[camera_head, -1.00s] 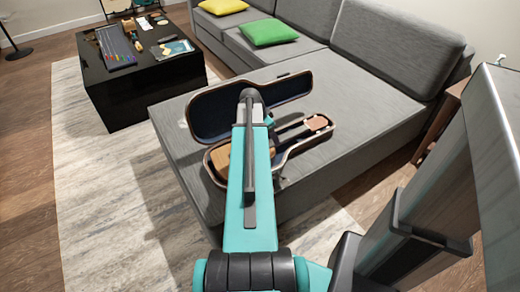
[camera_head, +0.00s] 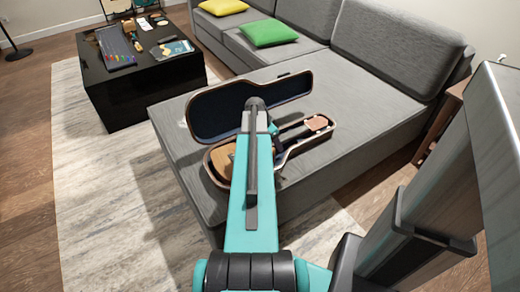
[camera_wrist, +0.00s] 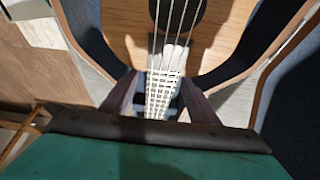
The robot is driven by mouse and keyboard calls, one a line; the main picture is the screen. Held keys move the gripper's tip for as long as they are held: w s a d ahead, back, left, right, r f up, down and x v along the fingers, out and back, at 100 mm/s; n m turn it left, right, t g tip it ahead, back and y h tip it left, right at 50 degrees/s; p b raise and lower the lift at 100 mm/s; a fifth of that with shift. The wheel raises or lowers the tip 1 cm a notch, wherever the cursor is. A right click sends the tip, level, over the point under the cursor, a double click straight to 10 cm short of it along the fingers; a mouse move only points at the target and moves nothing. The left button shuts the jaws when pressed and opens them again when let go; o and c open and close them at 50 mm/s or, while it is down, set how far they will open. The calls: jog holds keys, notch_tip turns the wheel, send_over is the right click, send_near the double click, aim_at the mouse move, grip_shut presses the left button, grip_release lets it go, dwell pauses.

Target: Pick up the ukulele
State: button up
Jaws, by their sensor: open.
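The ukulele lies in an open guitar case on the grey sofa. In the head view its brown body (camera_head: 222,160) shows left of my arm and its headstock (camera_head: 316,122) to the right; my arm hides the middle. In the wrist view the wooden body (camera_wrist: 218,38), sound hole and strings fill the top, with the neck (camera_wrist: 160,90) running down the middle. My gripper (camera_wrist: 158,84) is open, with one dark finger on each side of the neck near the body. I cannot tell whether the fingers touch it.
The case (camera_head: 208,178) has its lid (camera_head: 205,118) open on the far side. A black table (camera_head: 140,93) with tools stands at the left on a pale rug. Yellow and green (camera_head: 268,33) cushions lie on the sofa (camera_head: 365,140). Sofa seat right of the case is clear.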

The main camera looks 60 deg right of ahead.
grip_shut()
jog(key=shift+r, duration=0.15)
notch_tip(320, 180, up, 10)
jog(key=p, duration=0.1)
dwell(0.8)
dwell(0.5)
